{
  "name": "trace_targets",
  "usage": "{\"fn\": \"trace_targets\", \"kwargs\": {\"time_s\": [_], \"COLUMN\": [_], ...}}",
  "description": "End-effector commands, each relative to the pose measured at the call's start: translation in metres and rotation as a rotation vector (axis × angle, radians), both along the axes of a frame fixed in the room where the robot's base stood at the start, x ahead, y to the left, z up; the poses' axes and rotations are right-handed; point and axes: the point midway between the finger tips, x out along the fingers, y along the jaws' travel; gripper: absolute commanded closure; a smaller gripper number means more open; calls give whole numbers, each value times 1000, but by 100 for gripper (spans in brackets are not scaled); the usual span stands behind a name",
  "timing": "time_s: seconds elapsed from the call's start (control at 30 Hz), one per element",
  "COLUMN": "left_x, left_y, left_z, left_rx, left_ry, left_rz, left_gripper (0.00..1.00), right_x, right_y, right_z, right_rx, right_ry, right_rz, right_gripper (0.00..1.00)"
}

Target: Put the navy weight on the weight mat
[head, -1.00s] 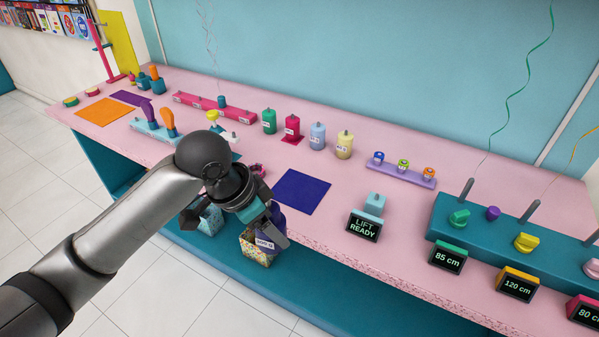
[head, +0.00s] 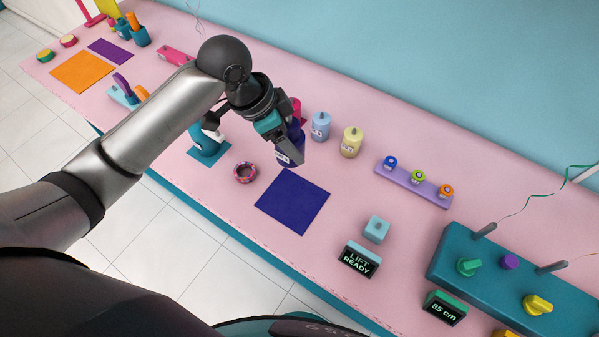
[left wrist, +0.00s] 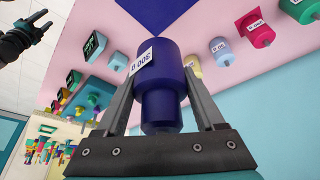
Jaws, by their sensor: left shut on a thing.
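My left gripper (head: 290,157) is shut on the navy weight (head: 284,154), a cylinder with a white label. The weight is also between the two fingers in the left wrist view (left wrist: 162,75), its label appearing to read 300 g. It is held above the pink counter, just beyond the back edge of the flat navy mat (head: 293,202), which I take as the weight mat. The mat is bare and shows at the top of the left wrist view (left wrist: 160,8). My right gripper (left wrist: 42,20) is at the upper left there, open and empty.
A blue weight (head: 320,127) and a yellow weight (head: 352,143) stand right of the held weight. A ring of tape (head: 245,172) lies left of the mat. A lift block (head: 376,229) with a LIFT READY sign (head: 359,260) stands right of it.

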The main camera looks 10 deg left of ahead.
Motion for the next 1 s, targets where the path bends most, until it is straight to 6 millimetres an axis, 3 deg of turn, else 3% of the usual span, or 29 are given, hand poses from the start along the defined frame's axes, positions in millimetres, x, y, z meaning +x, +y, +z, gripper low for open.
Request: {"fn": "trace_targets", "kwargs": {"time_s": [0.17, 0.7, 1.0], "left_x": [-1, -1, -1], "left_y": [-1, 0, 0], "left_z": [-10, -144, -174], "left_rx": [-2, -1, 0], "left_ry": [3, 2, 0], "left_rz": [1, 2, 1], "left_gripper": [100, 100, 100], "right_x": [-2, -1, -1], "right_y": [0, 0, 0], "right_z": [-1, -13, -17], "right_rx": [-1, 0, 0], "right_ry": [3, 2, 2], "right_rz": [0, 0, 0], "right_gripper": [50, 50, 50]}}
